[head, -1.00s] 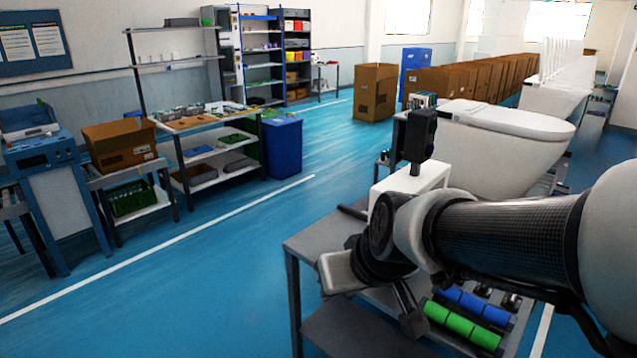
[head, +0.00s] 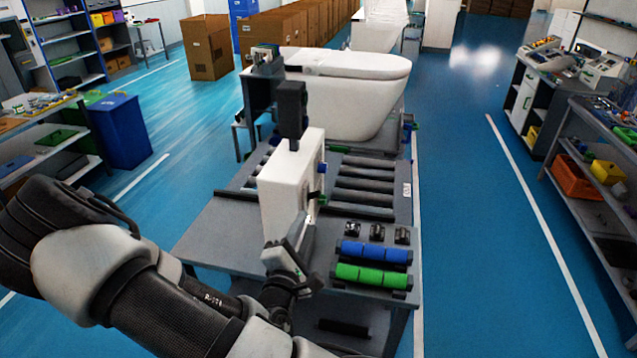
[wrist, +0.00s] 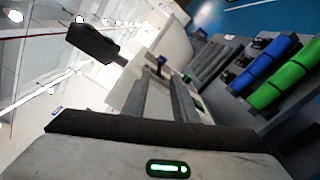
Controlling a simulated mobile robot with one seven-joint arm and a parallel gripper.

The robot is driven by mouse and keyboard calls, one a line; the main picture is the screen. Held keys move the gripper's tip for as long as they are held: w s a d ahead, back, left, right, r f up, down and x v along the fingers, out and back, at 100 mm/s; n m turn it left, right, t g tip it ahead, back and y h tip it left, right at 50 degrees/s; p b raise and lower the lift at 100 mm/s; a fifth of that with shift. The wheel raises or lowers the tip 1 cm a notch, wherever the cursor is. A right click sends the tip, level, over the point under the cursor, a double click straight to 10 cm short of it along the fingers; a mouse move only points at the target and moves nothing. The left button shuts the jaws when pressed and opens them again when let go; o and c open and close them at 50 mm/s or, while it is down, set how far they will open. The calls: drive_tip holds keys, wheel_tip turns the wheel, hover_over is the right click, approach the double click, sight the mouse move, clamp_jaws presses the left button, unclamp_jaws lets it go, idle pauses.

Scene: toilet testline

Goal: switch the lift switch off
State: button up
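A white control box (head: 283,190) stands upright on the near end of the grey roller table. Its right face carries small green-and-dark controls (head: 322,168), seen edge-on. In the wrist view a dark blue knob (wrist: 161,60) and a small green control (wrist: 187,78) show beyond my fingers. I cannot tell which is the lift switch or its setting. My gripper (head: 304,228) is low by the near right edge of the box, fingers pointing up and forward. Contact with the box is unclear. Its fingers show foreshortened in the wrist view (wrist: 163,92), with no held object visible.
A black post-like device (head: 291,108) rises above the box. A white toilet (head: 350,90) sits behind on the line. Blue (head: 375,252) and green (head: 373,276) rollers lie right of my gripper.

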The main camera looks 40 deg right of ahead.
sight(319, 192)
drive_tip(key=b+x, duration=0.7)
drive_tip(key=x, duration=1)
drive_tip(key=shift+w+b, duration=0.2)
drive_tip(key=shift+b, duration=0.1)
clamp_jaws()
